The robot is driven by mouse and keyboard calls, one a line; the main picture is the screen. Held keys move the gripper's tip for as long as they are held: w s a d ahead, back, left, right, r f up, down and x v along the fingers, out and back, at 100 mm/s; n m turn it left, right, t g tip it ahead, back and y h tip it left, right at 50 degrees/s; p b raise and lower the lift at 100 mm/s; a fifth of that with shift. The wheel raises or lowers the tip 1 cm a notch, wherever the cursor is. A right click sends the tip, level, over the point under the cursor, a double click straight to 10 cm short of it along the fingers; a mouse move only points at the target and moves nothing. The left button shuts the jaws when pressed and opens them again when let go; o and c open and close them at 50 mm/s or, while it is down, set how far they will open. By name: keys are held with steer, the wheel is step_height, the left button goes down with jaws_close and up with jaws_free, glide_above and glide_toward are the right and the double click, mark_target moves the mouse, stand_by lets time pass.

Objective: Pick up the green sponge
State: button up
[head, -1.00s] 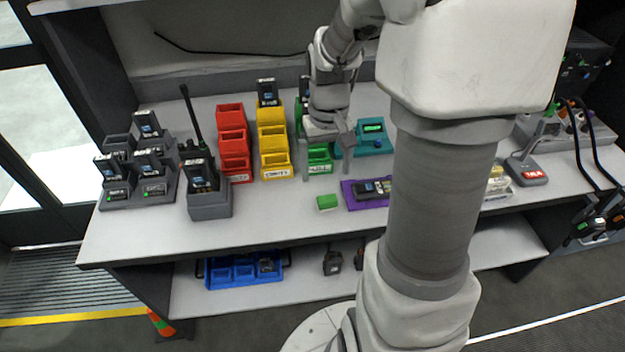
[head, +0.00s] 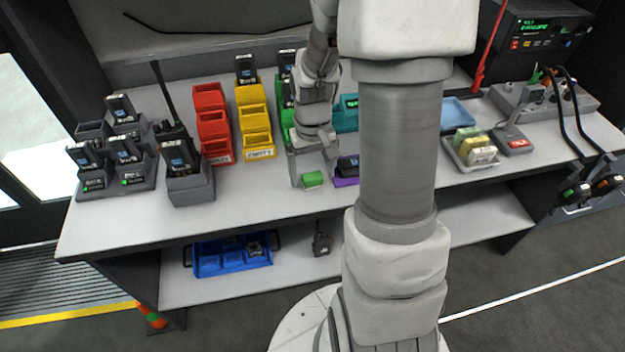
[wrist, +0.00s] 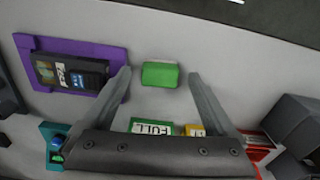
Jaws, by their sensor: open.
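The green sponge (head: 313,179) is a small block lying on the white tabletop near the front edge. In the wrist view the green sponge (wrist: 160,74) lies between and a little beyond the tips of my two fingers, with clear space on both sides. My gripper (head: 314,176) is open and empty, above the table around the sponge. In the wrist view its fingers (wrist: 159,73) are spread wide. I cannot tell the exact height of the tips above the table.
A purple tray (wrist: 118,54) with a black device lies close beside one finger. Red (head: 212,122) and yellow bins (head: 254,118) and radio chargers (head: 188,186) stand to the left. A tray of packets (head: 468,150) stands to the right. Bare tabletop lies in front of the bins.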

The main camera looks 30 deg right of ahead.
mark_target(312, 175)
steer(key=c, duration=1.4)
steer(key=shift+r, duration=0.55)
step_height(312, 175, up, 3)
steer(key=shift+r+p, duration=0.1)
steer(key=shift+p, duration=0.6)
steer(key=s+a+r, duration=0.1)
steer(key=s+r, duration=0.1)
steer(key=s, duration=0.1)
steer(key=s+a+r+p, duration=0.1)
steer(key=s+a+r, duration=0.1)
steer(key=s, duration=0.2)
steer(key=s+a+r+p, duration=0.1)
steer(key=s+a+r, duration=0.1)
steer(key=s+r, duration=0.1)
steer(key=shift+s, duration=0.25)
steer(key=o, duration=0.6)
steer(key=c, duration=0.5)
steer(key=shift+w, duration=0.15)
